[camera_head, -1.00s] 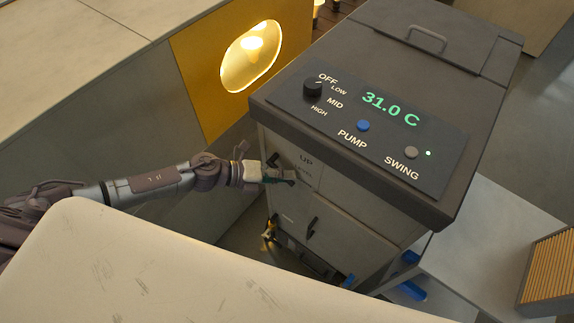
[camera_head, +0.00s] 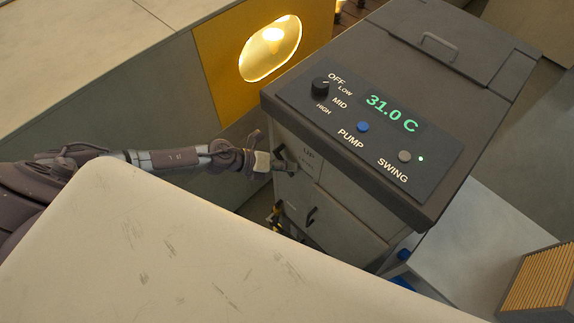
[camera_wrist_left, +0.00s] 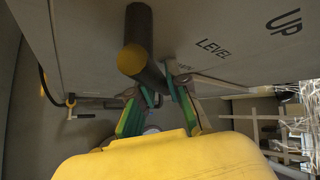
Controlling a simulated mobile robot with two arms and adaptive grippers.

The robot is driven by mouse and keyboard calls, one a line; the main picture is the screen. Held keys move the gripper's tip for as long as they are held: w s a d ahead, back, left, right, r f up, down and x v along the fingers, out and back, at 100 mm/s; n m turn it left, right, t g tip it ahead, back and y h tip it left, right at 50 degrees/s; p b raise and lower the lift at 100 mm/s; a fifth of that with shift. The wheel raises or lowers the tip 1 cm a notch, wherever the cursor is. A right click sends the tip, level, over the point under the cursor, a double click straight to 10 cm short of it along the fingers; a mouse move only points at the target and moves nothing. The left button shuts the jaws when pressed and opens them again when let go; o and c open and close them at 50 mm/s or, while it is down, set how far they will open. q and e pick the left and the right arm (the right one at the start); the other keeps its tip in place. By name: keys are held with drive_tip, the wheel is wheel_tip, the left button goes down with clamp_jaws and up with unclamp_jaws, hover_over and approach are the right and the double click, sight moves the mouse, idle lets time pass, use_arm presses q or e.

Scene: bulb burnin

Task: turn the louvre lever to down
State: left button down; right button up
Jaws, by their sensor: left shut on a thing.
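The louvre lever (camera_wrist_left: 139,48) is a dark round bar with a yellow end. It stands out from the grey cabinet face, left of the printed words UP and LEVEL in the left wrist view. A third word beside the lever is mostly hidden. My left gripper (camera_wrist_left: 164,92) is shut on the lever, with green-padded fingers on its two sides. In the head view, my left gripper (camera_head: 286,164) is at the cabinet's left front, just below the UP label, and hides part of the lever.
The grey cabinet (camera_head: 345,225) has a dark top panel with a knob (camera_head: 320,87), a blue PUMP button (camera_head: 363,126) and a SWING button (camera_head: 404,156). A pale scuffed surface (camera_head: 150,245) fills the foreground. A yellow panel (camera_head: 218,60) with a lit window stands behind my arm.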

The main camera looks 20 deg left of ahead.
use_arm(q)
drive_tip(key=c, duration=1.1)
unclamp_jaws()
drive_tip(key=shift+f, duration=0.1)
drive_tip(key=shift+c, duration=0.2)
drive_tip(key=v, duration=1.2)
use_arm(e)
drive_tip(key=shift+d, duration=0.35)
